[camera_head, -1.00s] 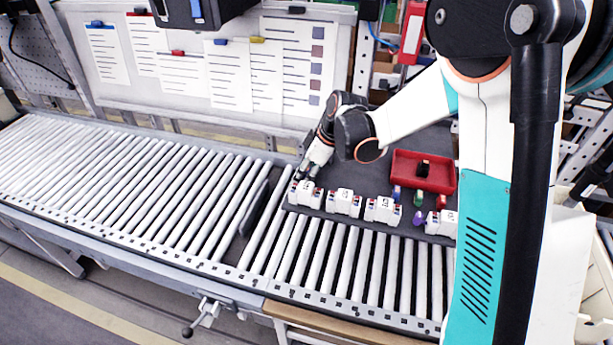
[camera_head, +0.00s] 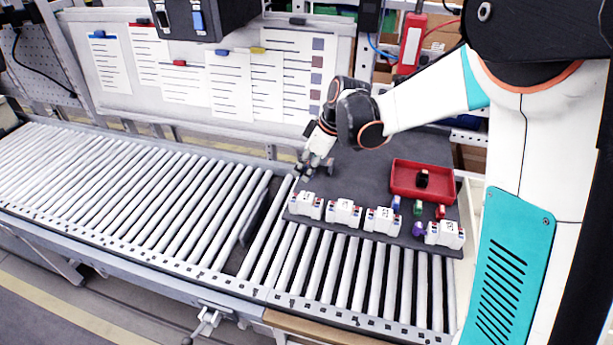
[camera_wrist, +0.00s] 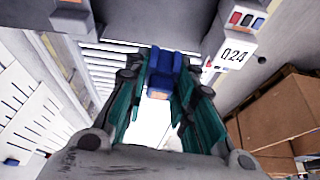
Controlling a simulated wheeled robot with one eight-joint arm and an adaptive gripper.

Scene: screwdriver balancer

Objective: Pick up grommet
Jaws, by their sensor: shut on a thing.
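My gripper (camera_head: 312,168) is above the left part of the dark mat, a little behind the leftmost white block (camera_head: 305,205). In the wrist view its teal-lined fingers are shut on a small blue piece (camera_wrist: 163,72) with an orange-brown end, which I take to be the grommet. The piece sits between the fingertips, clear of the surface below. In the head view it is too small to make out. A white block labelled 024 (camera_wrist: 237,45) shows at the upper right of the wrist view.
Several white blocks line the front of the dark mat (camera_head: 370,165). A red tray (camera_head: 452,187) holds a black piece. Loose blue (camera_head: 396,203), green (camera_head: 418,208), purple (camera_head: 418,229) and red (camera_head: 440,212) pieces lie before it. A roller conveyor (camera_head: 130,185) extends left.

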